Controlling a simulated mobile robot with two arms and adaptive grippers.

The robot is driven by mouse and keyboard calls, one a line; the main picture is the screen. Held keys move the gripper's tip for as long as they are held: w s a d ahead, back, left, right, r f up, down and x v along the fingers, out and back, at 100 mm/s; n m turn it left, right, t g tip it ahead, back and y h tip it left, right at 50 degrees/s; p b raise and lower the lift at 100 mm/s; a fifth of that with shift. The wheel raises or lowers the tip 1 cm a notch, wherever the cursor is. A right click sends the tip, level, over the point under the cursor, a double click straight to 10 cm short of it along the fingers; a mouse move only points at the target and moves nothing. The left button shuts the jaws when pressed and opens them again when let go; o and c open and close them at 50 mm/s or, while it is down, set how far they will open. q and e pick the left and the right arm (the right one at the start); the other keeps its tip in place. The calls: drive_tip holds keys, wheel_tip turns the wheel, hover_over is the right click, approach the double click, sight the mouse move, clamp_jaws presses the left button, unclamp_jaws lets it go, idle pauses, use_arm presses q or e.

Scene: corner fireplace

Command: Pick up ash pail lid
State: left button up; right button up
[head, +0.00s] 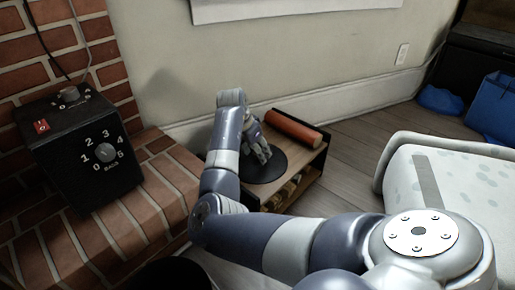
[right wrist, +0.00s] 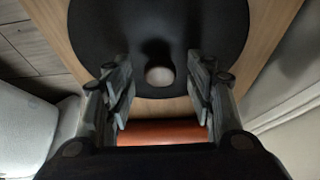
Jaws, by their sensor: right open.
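The ash pail lid (head: 266,172) is a flat black disc lying on top of a small wooden stand. In the right wrist view the lid (right wrist: 215,25) fills the upper middle, with a round knob (right wrist: 160,76) whose top is pale. My right gripper (head: 260,152) is over the lid, pointing down. In the right wrist view its open fingers (right wrist: 160,80) lie on either side of the knob, with a gap on each side. I cannot tell how far the fingertips are above the lid. My left gripper is out of view.
The wooden stand (head: 312,165) also bears a reddish-orange cylinder (head: 292,129) beside the lid, near the wall. A brick hearth (head: 150,210) with a black dial box (head: 80,145) is to the left. A pale cushioned seat (head: 445,175) and blue bag (head: 492,105) are to the right.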

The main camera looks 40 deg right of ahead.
drive_tip(key=shift+c, duration=0.2)
clamp_jaws()
drive_tip(key=shift+r, duration=0.1)
